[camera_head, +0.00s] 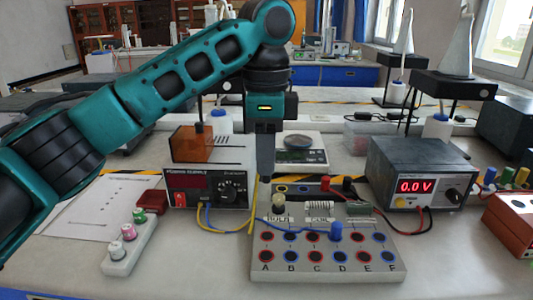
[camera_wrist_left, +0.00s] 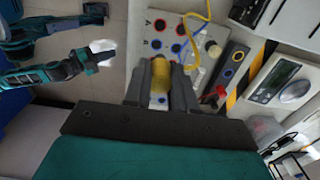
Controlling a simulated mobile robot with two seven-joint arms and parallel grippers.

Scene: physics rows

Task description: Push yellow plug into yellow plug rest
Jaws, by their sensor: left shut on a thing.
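My left gripper (camera_head: 265,180) points straight down above the back left of the socket board (camera_head: 330,274). In the left wrist view its fingers (camera_wrist_left: 160,92) are shut on the yellow plug (camera_wrist_left: 158,76). In the head view the fingers hide the plug, and a yellow cable (camera_head: 254,201) runs up beside them. A dark grey strip behind the board has a yellow-ringed hole (camera_head: 282,188), which also shows in the left wrist view (camera_wrist_left: 238,56); I take it for the yellow plug rest. The plug is apart from it. My right arm's end (camera_wrist_left: 100,55) shows small and unclear.
A power supply (camera_head: 212,185) stands left of the gripper, a meter (camera_head: 416,172) to the right. A red plug (camera_head: 325,183) stands in the strip, a blue plug (camera_head: 336,231) on the board. A white strip with several plugs (camera_head: 130,246) lies front left.

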